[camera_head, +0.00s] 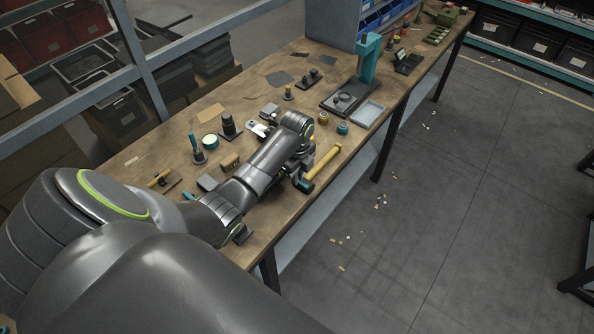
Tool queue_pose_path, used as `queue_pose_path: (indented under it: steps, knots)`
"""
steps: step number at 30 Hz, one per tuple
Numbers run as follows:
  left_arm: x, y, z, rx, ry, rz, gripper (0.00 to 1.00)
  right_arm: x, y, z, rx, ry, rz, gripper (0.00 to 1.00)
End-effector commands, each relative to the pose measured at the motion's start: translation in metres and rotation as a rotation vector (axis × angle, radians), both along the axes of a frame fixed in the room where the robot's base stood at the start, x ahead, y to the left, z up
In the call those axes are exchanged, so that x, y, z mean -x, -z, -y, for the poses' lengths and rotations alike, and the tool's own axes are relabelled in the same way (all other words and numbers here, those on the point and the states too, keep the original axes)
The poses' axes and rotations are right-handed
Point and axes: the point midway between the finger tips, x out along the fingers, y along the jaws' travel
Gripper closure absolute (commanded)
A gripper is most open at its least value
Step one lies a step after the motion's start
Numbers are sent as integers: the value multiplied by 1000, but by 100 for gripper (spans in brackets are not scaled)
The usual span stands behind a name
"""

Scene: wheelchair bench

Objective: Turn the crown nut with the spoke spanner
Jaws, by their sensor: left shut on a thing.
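My left arm reaches across the workbench (235,88) from the left. Its wrist bends down near the bench's front edge, and my left gripper (300,160) is mostly hidden behind and below the wrist. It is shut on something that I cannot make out. A silver flat piece (258,130) lies just left of the wrist; I cannot tell what it is. I cannot pick out the spoke spanner or the crown nut with certainty; the arm covers part of the work area. My right gripper is not in view.
A yellow-handled tool (323,162) lies right of the gripper, near the front edge. A grey tray (368,114) and a teal press (367,62) stand farther along. A teal-handled tool (194,148) and a teal-sided roll (210,142) stand left of the arm.

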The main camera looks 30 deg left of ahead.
Motion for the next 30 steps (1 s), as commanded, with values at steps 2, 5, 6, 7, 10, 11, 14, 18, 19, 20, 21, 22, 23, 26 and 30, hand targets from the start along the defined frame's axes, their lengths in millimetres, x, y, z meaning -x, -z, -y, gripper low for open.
queue_pose_path:
  steps: [2, 5, 6, 7, 10, 11, 14, 18, 19, 20, 21, 22, 23, 26, 30]
  knots:
    - [0, 0, 0, 0, 0, 0, 100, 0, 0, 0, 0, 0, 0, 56]
    - [0, 0, -1, 0, 0, 0, 100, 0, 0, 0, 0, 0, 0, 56]
    - [0, -1, -2, 0, 0, 0, 100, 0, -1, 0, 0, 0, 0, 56]
    - [0, -1, -3, 0, 0, 0, 100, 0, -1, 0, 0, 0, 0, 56]
    - [-1, -1, -6, -1, 0, 0, 100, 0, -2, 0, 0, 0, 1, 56]
    - [-1, -1, -8, -1, 0, 0, 100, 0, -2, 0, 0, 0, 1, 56]
    - [-1, -1, -11, -2, 0, 0, 100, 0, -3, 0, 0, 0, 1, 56]
    - [-1, -1, -16, -1, 0, 0, 100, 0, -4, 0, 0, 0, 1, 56]
    - [-1, -1, -17, -1, 0, 0, 100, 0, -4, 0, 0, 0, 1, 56]
    - [-1, -1, -18, -1, 0, 0, 100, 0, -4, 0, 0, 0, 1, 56]
    - [-2, -1, -19, 0, 0, 0, 100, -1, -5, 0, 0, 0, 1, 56]
    - [-2, -1, -20, 0, 0, 0, 100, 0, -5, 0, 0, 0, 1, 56]
    - [-2, -1, -21, 0, 0, 1, 100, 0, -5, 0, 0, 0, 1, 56]
    - [-2, -1, -25, -1, -1, 1, 100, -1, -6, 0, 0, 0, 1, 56]
    - [-2, -1, -30, -1, -1, 0, 100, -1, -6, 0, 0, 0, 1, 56]
